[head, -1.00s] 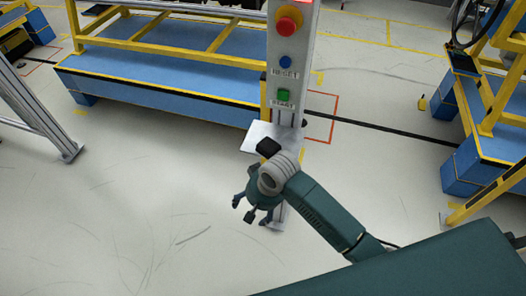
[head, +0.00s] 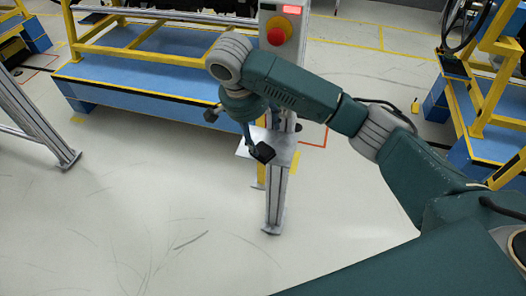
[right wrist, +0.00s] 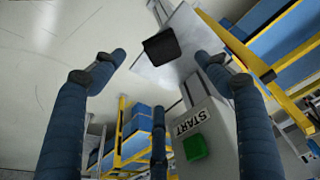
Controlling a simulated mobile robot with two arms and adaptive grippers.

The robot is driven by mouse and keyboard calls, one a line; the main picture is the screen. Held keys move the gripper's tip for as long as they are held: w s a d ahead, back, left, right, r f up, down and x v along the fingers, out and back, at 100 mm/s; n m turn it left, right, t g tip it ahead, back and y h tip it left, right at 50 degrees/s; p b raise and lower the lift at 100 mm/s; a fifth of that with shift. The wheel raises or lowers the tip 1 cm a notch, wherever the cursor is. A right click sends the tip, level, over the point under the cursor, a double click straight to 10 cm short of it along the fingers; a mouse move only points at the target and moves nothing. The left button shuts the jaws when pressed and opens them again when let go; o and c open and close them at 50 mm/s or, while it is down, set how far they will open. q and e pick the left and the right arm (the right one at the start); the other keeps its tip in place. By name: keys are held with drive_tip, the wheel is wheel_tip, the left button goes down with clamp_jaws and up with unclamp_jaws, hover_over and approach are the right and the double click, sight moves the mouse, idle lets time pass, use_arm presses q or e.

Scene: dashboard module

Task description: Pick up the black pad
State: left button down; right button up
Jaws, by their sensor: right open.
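The black pad (head: 264,153) lies on a small light metal shelf (head: 285,149) fixed to the upright post. In the right wrist view the black pad (right wrist: 161,46) shows as a dark square on the pale plate, between the spread fingers and beyond their tips. My right gripper (head: 232,128) is open and empty, pointing down above and beside the shelf. One finger overlaps the pad's edge in the head view; I cannot tell whether it touches. My left gripper is not in view.
The post carries a red button (head: 279,36) on top and a green START button (right wrist: 196,147) close to the fingers. Blue and yellow racks (head: 140,75) stand behind and at right. A grey metal frame (head: 35,120) stands at left. The floor in front is clear.

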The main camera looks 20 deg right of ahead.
hover_over(263, 149)
drive_tip(key=s+a, duration=0.1)
wheel_tip(263, 149, down, 4)
drive_tip(key=shift+s+a+f+p, duration=0.1)
drive_tip(key=shift+s+f+p, duration=0.05)
drive_tip(key=shift+f+p, duration=0.15)
drive_tip(key=shift+p+x, duration=0.8)
drive_tip(key=shift+x, duration=1.8)
drive_tip(key=shift+a, duration=0.1)
drive_tip(key=c, duration=1.1)
